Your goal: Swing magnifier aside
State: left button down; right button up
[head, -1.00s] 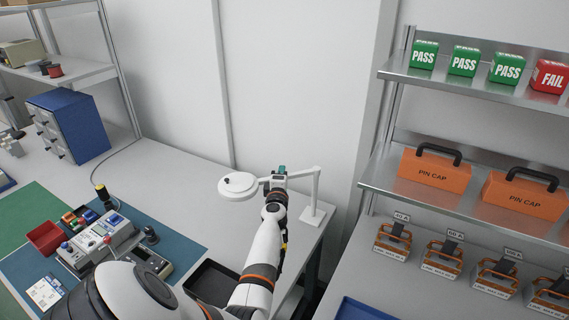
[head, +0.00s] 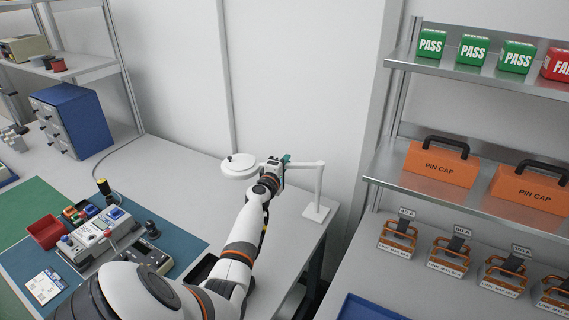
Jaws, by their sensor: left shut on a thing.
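The magnifier (head: 239,164) has a round white head on a thin white arm. Its post (head: 319,188) stands on a square base (head: 316,213) near the right end of the bench. My left gripper (head: 279,165) is shut on the magnifier's arm, just right of the round head. The gripper partly hides that arm. The magnifier head is over the back of the bench, right of the teal mat. My right gripper is not in view.
A meter device (head: 100,238) and a red tray (head: 48,232) sit on the teal mat (head: 185,243). A dark tray (head: 204,268) is partly hidden behind my left arm. A shelf (head: 480,199) with orange PIN CAP boxes (head: 441,163) stands at right. The bench's back middle is clear.

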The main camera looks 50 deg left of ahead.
pick_arm(q)
jog(key=c, duration=1.6)
grip_release()
jog(key=shift+w+r, duration=0.1)
jog(key=shift+r, duration=0.15)
jog(key=shift+o, duration=1)
jog(key=shift+w+f, duration=0.1)
jog(key=shift+f, duration=0.15)
jog(key=p+v, duration=0.2)
jog(key=v, duration=1)
